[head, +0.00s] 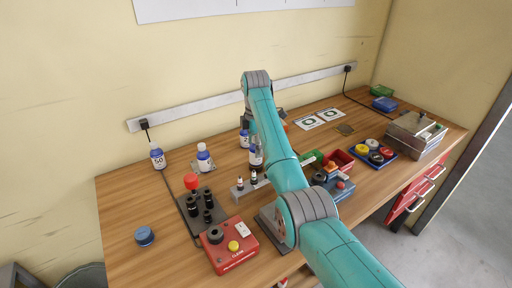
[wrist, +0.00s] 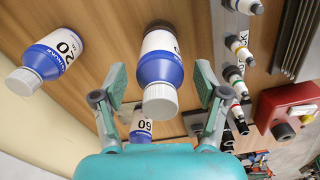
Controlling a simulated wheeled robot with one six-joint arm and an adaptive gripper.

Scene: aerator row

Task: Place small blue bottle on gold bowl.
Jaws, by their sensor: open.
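My gripper (wrist: 160,76) is open in the wrist view. Its two fingers stand either side of a white bottle with a blue shoulder and white cap (wrist: 161,68), with visible gaps on both sides. A similar bottle marked 20 (wrist: 46,58) is left of the fingers, and one marked 60 (wrist: 141,125) shows beyond the cap, partly hidden. In the head view, blue-and-white bottles stand at the left (head: 157,158), on a grey plate (head: 204,159), and beside my arm (head: 256,156). My arm hides the gripper there. I cannot clearly identify a gold bowl; a flat brownish patch (head: 345,129) lies at the back right.
A red box with knobs (head: 231,247) and a dark stand with black vials (head: 206,208) are at the front. A small rack (head: 248,187) holds dropper bottles. A blue tray (head: 374,152) and metal case (head: 415,135) stand right.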

